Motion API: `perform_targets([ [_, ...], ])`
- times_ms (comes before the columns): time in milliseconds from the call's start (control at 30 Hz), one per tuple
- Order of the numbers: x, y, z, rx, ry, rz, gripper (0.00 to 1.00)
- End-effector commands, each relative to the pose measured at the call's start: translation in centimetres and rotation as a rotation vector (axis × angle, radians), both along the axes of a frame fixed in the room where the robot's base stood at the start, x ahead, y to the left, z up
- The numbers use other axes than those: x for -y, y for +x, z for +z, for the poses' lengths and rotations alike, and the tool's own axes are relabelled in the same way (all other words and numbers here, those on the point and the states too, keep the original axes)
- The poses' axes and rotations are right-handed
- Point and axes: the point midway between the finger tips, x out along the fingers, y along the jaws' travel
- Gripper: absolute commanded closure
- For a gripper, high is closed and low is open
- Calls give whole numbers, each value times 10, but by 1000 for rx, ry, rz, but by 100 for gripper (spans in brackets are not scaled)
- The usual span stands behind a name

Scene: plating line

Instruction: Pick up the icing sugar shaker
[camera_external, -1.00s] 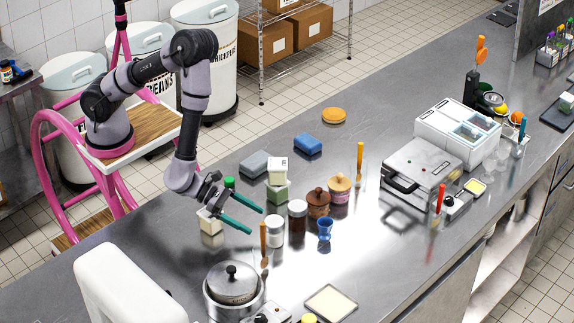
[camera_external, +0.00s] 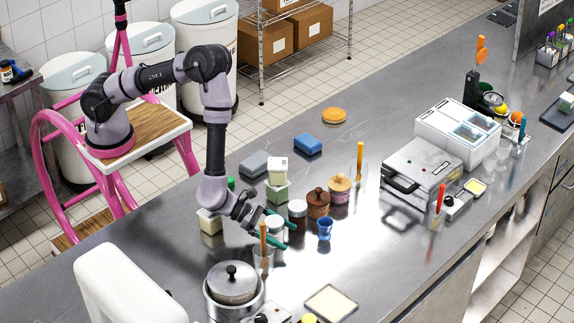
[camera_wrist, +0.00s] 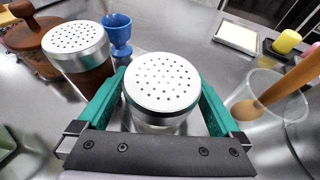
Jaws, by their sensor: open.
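The icing sugar shaker (camera_external: 274,224) stands upright on the steel counter, partly hidden by my gripper. In the wrist view its perforated metal lid (camera_wrist: 160,88) sits between the two green fingers, over a pale, clear body. My gripper (camera_external: 285,233) is open, low beside the shaker, with one finger on either side of it; in the wrist view my gripper (camera_wrist: 163,76) shows narrow gaps by the lid. I cannot tell whether either finger touches it. A similar shaker with dark brown contents (camera_external: 297,213) stands just behind; it also shows in the wrist view (camera_wrist: 84,60).
A clear cup with a wooden-handled tool (camera_wrist: 265,98) stands close to the right finger. A blue egg cup (camera_external: 324,228), a brown lidded jar (camera_external: 318,204) and a steel pot (camera_external: 233,285) are near. The counter front right of the egg cup is clear.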

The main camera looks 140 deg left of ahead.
Motion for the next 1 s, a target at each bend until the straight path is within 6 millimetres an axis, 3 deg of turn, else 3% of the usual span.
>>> perform_targets([
  [167,0,0,0,0,0,0,0],
  [200,0,0,0,0,0,0,4],
  [433,0,0,0,0,1,0,92],
  [767,0,0,9,1,0,0,95],
  [1000,-1,0,56,3,2,1,95],
])
